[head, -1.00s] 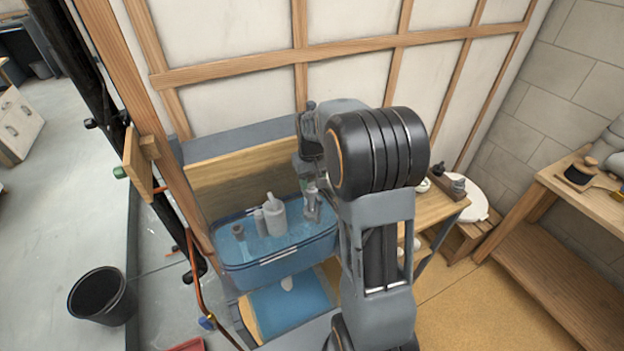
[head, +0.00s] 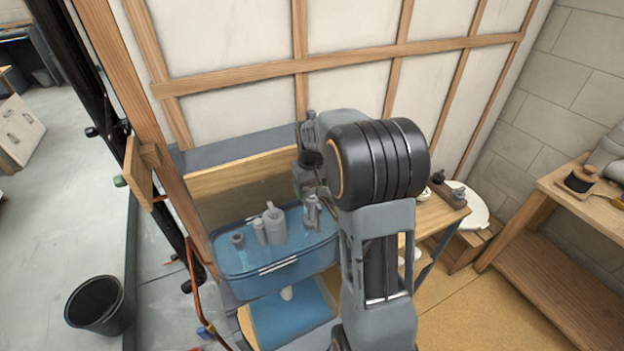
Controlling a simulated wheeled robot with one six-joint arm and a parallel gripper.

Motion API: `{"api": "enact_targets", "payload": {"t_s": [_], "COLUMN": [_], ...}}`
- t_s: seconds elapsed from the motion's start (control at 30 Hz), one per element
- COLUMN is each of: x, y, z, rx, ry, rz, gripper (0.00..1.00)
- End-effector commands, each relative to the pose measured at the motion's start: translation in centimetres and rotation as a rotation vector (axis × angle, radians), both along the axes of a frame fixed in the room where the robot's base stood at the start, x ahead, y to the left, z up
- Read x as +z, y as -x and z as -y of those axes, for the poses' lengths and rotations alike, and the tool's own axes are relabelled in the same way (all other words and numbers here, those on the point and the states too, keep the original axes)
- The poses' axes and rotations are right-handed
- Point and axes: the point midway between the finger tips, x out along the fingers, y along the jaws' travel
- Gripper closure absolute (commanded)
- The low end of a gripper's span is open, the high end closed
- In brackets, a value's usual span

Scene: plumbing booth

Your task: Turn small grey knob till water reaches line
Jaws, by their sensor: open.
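An open blue tank (head: 228,284) holds blue water, and several grey fittings stand in it. The widest is a grey cylinder (head: 275,226) with a narrower top. A slim grey piece (head: 260,232) and a short grey cup (head: 237,240) stand left of it. At the right end is an upright grey fitting (head: 312,213). My gripper (head: 317,189) reaches down to the top of this fitting and is open. The fingertips are small and partly hidden by my arm, so contact is unclear. I cannot pick out the small knob or the line.
A wooden board (head: 240,182) stands behind the tank. A wooden bench (head: 432,215) with small fittings is at right, near a white round lid (head: 472,210). A black bucket (head: 98,303) stands on the floor at left. A copper-coloured pipe (head: 198,295) runs down beside the tank.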

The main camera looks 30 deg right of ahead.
Motion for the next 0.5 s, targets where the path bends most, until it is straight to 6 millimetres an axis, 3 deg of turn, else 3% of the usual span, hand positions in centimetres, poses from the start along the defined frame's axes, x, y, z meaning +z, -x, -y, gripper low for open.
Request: {"api": "enact_targets", "payload": {"t_s": [0.17, 0.5], "x": [2.3, 9.2], "y": [-0.1, -0.1], "z": [0.0, 0.0], "rx": [0.000, 0.000], "ry": [0.001, 0.001], "rz": [0.005, 0.005], "gripper": [0.30, 0.30]}}
